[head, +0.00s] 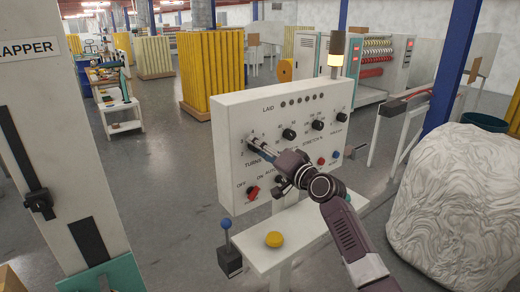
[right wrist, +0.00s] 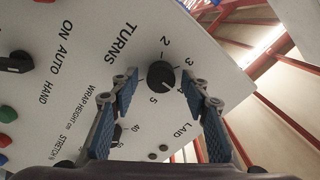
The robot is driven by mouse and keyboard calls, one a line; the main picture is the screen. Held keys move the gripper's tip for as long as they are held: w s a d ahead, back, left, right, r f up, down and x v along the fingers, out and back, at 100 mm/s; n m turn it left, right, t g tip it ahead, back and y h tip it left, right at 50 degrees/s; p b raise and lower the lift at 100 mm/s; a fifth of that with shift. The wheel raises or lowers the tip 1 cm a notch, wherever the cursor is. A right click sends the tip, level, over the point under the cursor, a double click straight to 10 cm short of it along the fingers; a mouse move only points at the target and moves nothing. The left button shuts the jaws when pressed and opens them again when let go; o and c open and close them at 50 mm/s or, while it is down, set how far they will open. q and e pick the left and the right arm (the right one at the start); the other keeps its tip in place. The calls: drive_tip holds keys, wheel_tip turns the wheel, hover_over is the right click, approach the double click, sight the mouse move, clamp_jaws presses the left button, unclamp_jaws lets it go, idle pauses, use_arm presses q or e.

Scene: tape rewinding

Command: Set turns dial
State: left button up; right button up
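The turns dial (right wrist: 161,75) is a round black knob on the white control panel (right wrist: 85,60), beside the printed word TURNS and numbers including 2, 3 and 5. My right gripper (right wrist: 160,84) is open, with one blue-padded finger on each side of the dial and a visible gap to both. I cannot tell how deep the fingertips reach around it. In the head view my right gripper (head: 257,145) is at the panel's upper left, covering most of the dial. My left gripper is not in view.
Other black knobs (head: 289,134) sit to the right on the panel. A red selector (head: 252,192) is lower left. A wrapped white bulk (head: 450,205) stands at the right.

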drive_tip(key=shift+s, duration=0.1)
drive_tip(key=v, duration=1.2)
